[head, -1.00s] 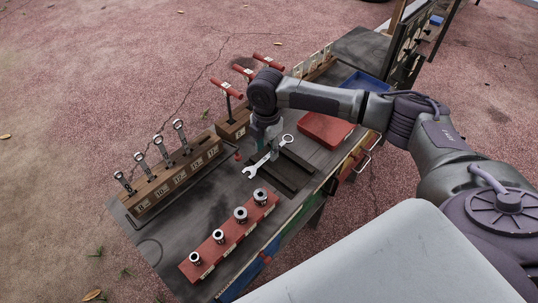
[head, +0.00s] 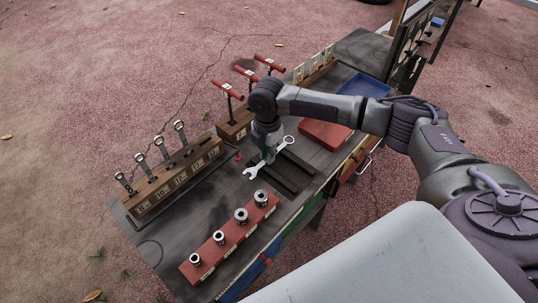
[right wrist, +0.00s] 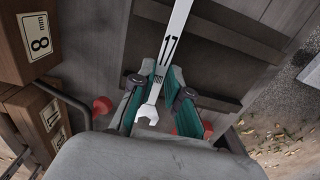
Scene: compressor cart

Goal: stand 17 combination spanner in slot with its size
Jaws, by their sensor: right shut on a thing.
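The combination spanner (head: 254,169) is pale metal, with its open end to the lower left and its ring end to the upper right. In the right wrist view it is marked 17 on its shank (right wrist: 172,45). My right gripper (head: 268,157) is shut on the shank near the open end; its teal fingers also show in the right wrist view (right wrist: 160,82). I cannot tell whether the spanner touches the surface below. The wooden slotted block (head: 178,182), with size labels, holds several standing spanners; its right end has none standing. My left gripper is out of view.
A red rail (head: 228,240) with several sockets stands at the front. A wooden block with red T-handles (head: 237,128) stands just behind my right gripper. A red box (head: 322,134) and a blue tray (head: 365,85) lie to the right. Bare bench top (head: 190,215) lies between block and rail.

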